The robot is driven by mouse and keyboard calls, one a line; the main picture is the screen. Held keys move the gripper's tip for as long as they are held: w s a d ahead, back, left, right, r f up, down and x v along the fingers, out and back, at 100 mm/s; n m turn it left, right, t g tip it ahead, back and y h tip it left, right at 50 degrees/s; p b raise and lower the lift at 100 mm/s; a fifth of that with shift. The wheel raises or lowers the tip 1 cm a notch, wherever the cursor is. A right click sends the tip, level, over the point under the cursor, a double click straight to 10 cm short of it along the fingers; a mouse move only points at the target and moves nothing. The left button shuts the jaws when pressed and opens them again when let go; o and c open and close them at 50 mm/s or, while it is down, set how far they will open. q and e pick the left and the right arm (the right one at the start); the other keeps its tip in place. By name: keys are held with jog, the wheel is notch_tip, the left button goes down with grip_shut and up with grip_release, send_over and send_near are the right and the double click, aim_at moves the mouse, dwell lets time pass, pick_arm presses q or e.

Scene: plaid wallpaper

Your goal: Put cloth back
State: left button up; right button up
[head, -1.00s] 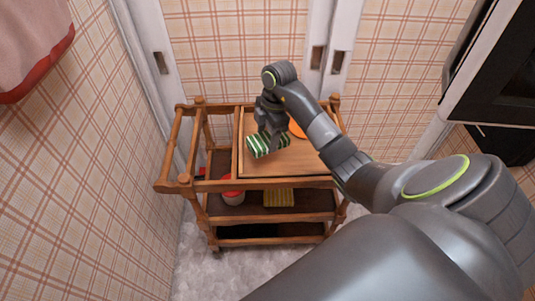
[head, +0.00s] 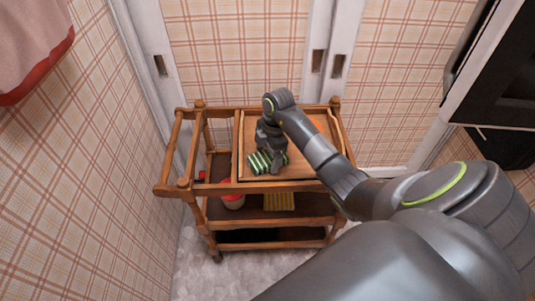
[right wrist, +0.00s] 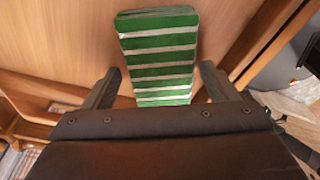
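The green-and-white striped cloth (head: 257,163) is a folded block on the wooden top of the cart (head: 304,172), left of its middle. My right gripper (head: 272,160) is down at the cloth, partly covering it in the head view. In the right wrist view the cloth (right wrist: 160,50) lies between and beyond the two spread fingers of my right gripper (right wrist: 161,82). Narrow gaps show between each finger and the cloth's sides, so the gripper looks open around it. Whether the cloth touches the wood beneath is hard to tell. My left gripper is not in view.
The cart's lower shelf holds a yellow striped cloth (head: 279,201) and a jar with a red top (head: 232,196). Wooden rails edge the cart. Plaid walls (head: 80,170) stand close at left and behind. A dark appliance (head: 500,70) is at right.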

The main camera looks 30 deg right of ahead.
jog(key=shift+r, duration=0.1)
pick_arm(q)
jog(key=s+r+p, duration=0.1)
jog(key=p, duration=0.1)
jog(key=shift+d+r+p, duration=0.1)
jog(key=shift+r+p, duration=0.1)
jog(key=shift+p, duration=0.15)
pick_arm(e)
notch_tip(320, 180, up, 12)
jog(key=d, duration=0.2)
jog(key=shift+s, duration=0.1)
